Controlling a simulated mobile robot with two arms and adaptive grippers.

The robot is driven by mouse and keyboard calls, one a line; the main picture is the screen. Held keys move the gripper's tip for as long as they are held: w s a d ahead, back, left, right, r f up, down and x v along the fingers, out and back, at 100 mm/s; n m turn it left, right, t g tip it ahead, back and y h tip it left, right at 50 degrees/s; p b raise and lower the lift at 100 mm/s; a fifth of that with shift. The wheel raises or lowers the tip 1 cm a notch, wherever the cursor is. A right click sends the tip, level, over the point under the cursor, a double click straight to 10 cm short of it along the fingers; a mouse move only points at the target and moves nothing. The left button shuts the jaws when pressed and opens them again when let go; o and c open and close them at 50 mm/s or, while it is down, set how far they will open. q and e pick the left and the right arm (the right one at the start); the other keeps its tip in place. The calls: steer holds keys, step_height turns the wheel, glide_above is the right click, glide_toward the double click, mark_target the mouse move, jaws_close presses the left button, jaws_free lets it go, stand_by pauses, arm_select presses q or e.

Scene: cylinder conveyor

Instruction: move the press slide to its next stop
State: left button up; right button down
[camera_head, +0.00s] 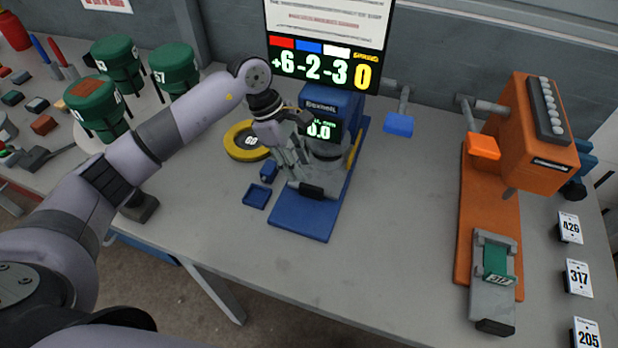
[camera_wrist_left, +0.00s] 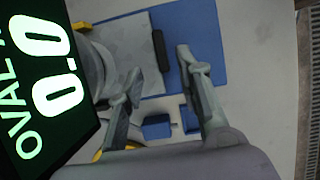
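The orange press (camera_head: 540,125) stands at the right on an orange base, with an orange lever pad (camera_head: 483,147) at its side. Its grey slide (camera_head: 492,302) lies at the front of that base, with a black front handle and a green labelled piece on it. My left gripper (camera_head: 294,165) is far to the left of it, over the blue gauge stand (camera_head: 300,222). Its fingers are apart and empty in the left wrist view (camera_wrist_left: 160,62). A grey plate with a black handle (camera_wrist_left: 160,50) lies beyond the fingertips on the blue base. My right gripper is out of view.
The gauge display (camera_wrist_left: 48,65) is close to my left gripper and reads 0.0. A yellow ring (camera_head: 240,143) and a small blue tray (camera_head: 257,195) lie beside the stand. Green containers (camera_head: 173,68) stand at the left. Number cards (camera_head: 578,277) line the right. The table between stand and press is clear.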

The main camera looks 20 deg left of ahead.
mark_target(310, 186)
arm_select(q)
steer(key=p+x, duration=0.1)
steer(key=x, duration=0.5)
steer(key=shift+d+f, duration=0.15)
steer(key=shift+f, duration=0.25)
steer(key=shift+c, duration=0.6)
jaws_close()
